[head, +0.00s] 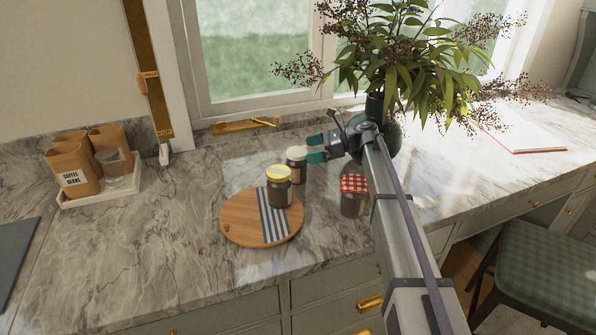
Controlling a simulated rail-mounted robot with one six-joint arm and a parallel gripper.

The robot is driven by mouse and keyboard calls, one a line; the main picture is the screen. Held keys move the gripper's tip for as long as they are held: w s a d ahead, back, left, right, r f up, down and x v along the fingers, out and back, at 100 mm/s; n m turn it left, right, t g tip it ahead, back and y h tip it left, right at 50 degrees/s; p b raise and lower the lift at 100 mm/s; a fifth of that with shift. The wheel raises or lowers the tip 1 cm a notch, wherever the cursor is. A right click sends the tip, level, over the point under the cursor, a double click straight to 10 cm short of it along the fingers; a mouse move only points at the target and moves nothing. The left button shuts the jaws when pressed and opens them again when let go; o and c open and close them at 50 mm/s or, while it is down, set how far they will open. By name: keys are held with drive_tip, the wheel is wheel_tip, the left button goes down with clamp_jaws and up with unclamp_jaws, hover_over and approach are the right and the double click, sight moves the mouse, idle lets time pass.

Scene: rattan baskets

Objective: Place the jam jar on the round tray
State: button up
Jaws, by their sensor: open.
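A round wooden tray (238,222) with a blue-and-white striped cloth lies on the marble counter. A dark jar with a yellow lid (279,190) stands upright on the tray's back right part. A dark jar with a white lid (297,167) stands just behind it. A dark jar with a red-and-white checked lid (352,197) stands on the counter right of the tray, beside my arm. No label shows which one is the jam jar. My gripper (312,148) is open, its teal fingers pointing left close to the white lid; I cannot tell whether they touch it.
A plant in a dark vase (391,130) stands behind my gripper, its leaves overhanging. A white tray (112,187) with brown canisters and a glass stands at the left. An open book (525,136) lies at the far right.

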sight(301, 152)
drive_tip(key=b+x, duration=0.1)
drive_tip(key=x, duration=0.4)
drive_tip(key=shift+a+f, duration=0.1)
drive_tip(key=shift+a, duration=0.15)
drive_tip(key=shift+d, duration=0.1)
clamp_jaws()
wheel_tip(301, 152, up, 10)
drive_tip(key=p, duration=1)
drive_tip(key=shift+r, duration=0.25)
drive_tip(key=shift+f, duration=0.1)
